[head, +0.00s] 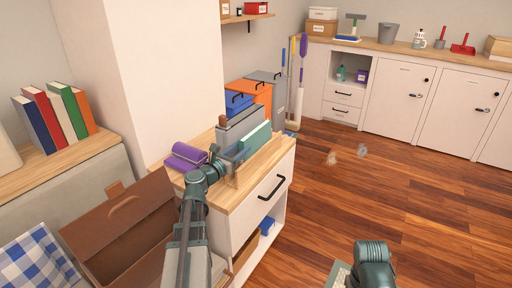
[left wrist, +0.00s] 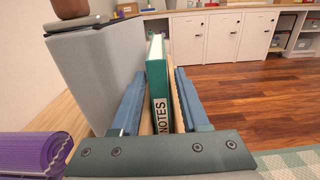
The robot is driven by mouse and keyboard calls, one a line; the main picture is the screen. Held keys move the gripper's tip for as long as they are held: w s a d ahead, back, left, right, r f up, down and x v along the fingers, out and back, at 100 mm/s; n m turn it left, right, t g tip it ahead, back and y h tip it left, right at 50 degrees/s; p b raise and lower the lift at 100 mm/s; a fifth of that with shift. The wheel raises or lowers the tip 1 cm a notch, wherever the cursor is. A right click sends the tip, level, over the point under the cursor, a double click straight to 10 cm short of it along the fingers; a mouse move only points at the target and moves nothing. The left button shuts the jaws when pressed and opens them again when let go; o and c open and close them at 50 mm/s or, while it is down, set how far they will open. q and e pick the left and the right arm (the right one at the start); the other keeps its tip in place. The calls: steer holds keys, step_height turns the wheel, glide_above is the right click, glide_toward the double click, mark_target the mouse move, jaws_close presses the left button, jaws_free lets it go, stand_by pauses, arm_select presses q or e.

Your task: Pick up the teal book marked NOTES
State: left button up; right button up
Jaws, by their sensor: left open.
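The teal book marked NOTES (left wrist: 158,85) stands upright on the wooden cabinet top, its labelled spine facing the left wrist camera. In the head view the teal book (head: 257,138) stands beside a grey box-like holder (head: 238,127). My left gripper (head: 232,175) is at the near end of the book. In the left wrist view the blue fingers of my left gripper (left wrist: 160,100) are open, one on each side of the book. I cannot tell whether either touches it. Part of my right arm shows at the bottom of the head view, but its gripper is not visible.
A rolled purple mat (head: 186,157) lies on the cabinet top (head: 222,196), left of the grey holder. A thin pale wooden board stands right of the book. An open brown case (head: 125,222) is at the lower left. The wood floor (head: 350,190) to the right is mostly clear.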

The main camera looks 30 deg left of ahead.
mark_target(247, 142)
arm_select(q)
steer(key=w, duration=0.5)
steer(key=shift+w+f, duration=0.1)
steer(key=shift+w, duration=0.05)
steer(key=shift+c, duration=0.2)
jaws_close()
